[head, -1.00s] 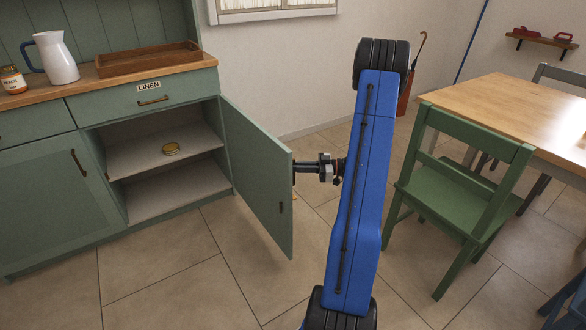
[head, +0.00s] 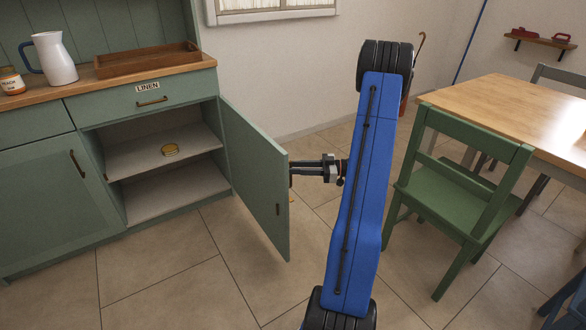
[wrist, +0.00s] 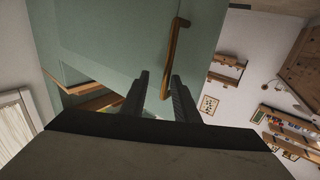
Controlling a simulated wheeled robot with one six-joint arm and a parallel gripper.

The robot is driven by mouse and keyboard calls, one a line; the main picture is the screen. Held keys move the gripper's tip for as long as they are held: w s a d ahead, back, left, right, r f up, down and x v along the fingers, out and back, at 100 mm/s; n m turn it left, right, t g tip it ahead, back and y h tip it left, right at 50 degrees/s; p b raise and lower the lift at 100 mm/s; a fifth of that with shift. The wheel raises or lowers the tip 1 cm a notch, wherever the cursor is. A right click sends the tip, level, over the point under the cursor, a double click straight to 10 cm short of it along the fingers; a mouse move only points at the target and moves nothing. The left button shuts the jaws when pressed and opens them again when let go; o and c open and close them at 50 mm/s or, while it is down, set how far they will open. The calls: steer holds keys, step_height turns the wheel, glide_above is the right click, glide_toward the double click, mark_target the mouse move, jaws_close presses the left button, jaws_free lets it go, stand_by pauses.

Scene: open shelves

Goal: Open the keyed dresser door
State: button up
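The green dresser door (head: 252,175) stands swung wide open at the right side of the lower cabinet, its inner face toward the head camera. A small dark fitting (head: 278,209) shows near its free edge. My gripper (head: 296,170) is on the outer side of the door, with its tips at the free edge. In the wrist view, the fingers (wrist: 160,80) are spread apart. The bronze bar handle (wrist: 172,55) rises ahead of them on the door's outer face (wrist: 125,35), its lower end appearing between the fingers. I cannot tell whether they touch it. No key is clearly visible.
A LINEN drawer (head: 110,103) above is shut. A green chair (head: 450,190) and wooden table (head: 510,115) stand right of my arm. Tiled floor is clear in front of the dresser.

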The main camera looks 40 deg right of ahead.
steer(key=v, duration=1.5)
steer(key=shift+d, duration=0.15)
steer(key=shift+s, duration=0.1)
